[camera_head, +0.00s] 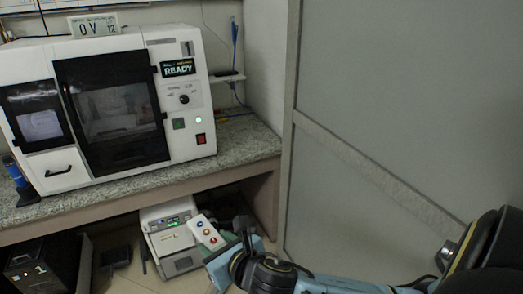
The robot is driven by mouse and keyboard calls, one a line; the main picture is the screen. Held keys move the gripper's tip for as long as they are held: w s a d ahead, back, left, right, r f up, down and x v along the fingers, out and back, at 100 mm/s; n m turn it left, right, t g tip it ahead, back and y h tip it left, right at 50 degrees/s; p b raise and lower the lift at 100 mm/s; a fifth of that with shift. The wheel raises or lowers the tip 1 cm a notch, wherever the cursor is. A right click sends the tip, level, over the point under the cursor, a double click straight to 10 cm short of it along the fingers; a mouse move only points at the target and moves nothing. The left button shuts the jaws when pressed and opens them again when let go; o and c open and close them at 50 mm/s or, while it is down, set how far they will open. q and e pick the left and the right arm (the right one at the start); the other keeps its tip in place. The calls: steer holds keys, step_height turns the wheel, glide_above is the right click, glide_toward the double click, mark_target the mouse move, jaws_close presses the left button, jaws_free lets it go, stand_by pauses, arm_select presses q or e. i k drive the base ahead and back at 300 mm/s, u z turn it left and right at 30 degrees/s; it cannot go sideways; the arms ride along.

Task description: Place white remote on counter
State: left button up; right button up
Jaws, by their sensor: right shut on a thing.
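The white remote (205,231), with several coloured buttons on its face, shows low in the middle of the head view. My right gripper (222,252) comes in from the lower right and is shut on the remote's lower end. The fingertips are partly hidden by the hand and the remote. The counter (248,142) is a speckled grey stone top. The remote is in front of the counter and appears lower than its edge in the picture. My left gripper is not in view.
A white machine (183,75) with a dark door and a READY display takes up much of the counter. Bare counter shows to its right and along its front. A grey-white device (172,240) stands below. A grey panel (400,110) bounds the right side.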

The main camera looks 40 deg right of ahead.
mark_target(239, 142)
steer(key=k, duration=0.35)
steer(key=z, duration=0.65)
steer(key=i, duration=2.65)
